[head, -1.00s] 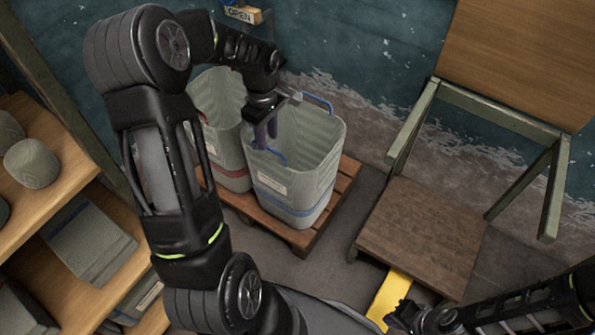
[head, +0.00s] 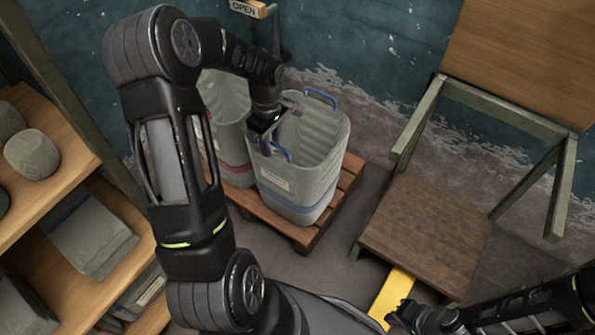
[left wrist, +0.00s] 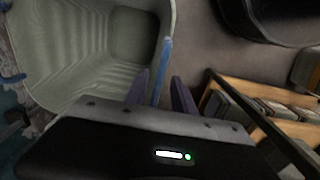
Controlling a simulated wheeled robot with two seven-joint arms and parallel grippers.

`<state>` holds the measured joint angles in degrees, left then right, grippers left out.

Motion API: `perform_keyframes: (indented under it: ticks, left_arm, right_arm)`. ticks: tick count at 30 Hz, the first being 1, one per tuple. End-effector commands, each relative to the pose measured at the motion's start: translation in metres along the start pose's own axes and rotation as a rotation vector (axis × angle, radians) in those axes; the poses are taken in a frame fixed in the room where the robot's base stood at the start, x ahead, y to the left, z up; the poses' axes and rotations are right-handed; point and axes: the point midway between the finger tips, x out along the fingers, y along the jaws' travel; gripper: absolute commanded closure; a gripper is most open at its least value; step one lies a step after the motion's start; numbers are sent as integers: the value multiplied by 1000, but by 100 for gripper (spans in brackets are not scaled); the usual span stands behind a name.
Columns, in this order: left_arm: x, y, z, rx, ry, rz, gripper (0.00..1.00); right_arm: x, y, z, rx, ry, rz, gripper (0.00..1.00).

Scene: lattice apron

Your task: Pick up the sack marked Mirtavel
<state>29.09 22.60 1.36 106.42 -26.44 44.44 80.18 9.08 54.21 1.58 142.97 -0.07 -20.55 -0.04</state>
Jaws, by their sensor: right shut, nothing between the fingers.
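A pale grey sack with a blue band and blue handles (head: 298,185) stands upright and empty on a wooden pallet. Its front label is too small to read. A similar sack with a red band (head: 228,150) stands to its left, partly behind my arm; no name is readable there either. My left gripper (head: 275,140) is at the blue-banded sack's near left handle. In the left wrist view, the blue handle (left wrist: 163,65) runs between the two purple fingers (left wrist: 160,92), which are apart, with gaps visible. My right gripper (head: 397,316) is shut and empty at the lower right, away from the sacks.
The pallet (head: 305,236) sits on the dark floor. A wooden chair-like frame (head: 425,232) stands to the right, with a yellow strip (head: 392,292) below it. Shelves (head: 55,190) with grey goods fill the left.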

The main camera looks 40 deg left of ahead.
Motion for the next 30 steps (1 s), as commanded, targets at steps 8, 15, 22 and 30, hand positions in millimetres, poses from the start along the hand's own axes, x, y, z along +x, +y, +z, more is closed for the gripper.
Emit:
perform_keyframes:
  ticks: [8,15,22,30]
  left_arm:
    - [27,0,0,0,0,-1,69]
    - [26,0,0,0,0,0,69]
    - [26,0,0,0,0,0,69]
    - [26,0,0,1,0,0,84]
  right_arm:
    - [6,2,0,1,0,0,100]
    - [6,2,0,1,0,0,100]
    - [6,2,0,1,0,0,100]
    - [6,2,0,1,0,0,100]
